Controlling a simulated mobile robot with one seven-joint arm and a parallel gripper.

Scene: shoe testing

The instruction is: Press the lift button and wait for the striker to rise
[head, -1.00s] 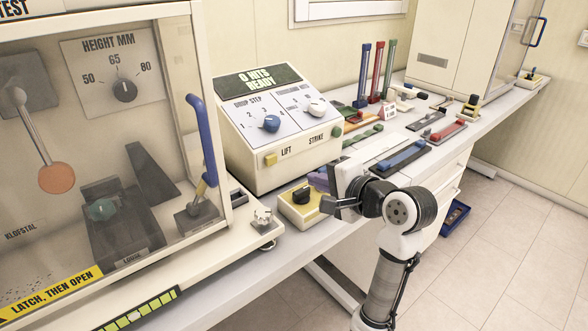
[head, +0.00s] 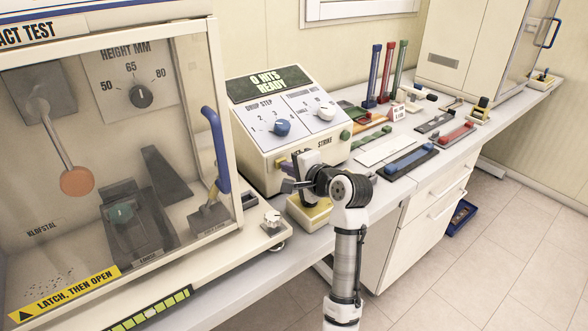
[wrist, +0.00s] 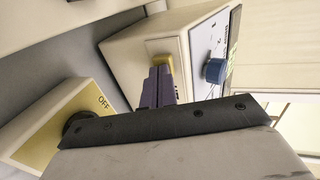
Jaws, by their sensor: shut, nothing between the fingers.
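The fingers are shut and empty. The striker (head: 77,181), an orange disc on a rod, hangs low behind the clear cabinet door.
A yellow-topped switch box (head: 308,214), marked OFF in the wrist view, sits below my gripper. The cabinet's blue door handle (head: 216,148) is to the left. A green strike button (head: 345,134) is on the box's right. Coloured trays and posts fill the bench beyond.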

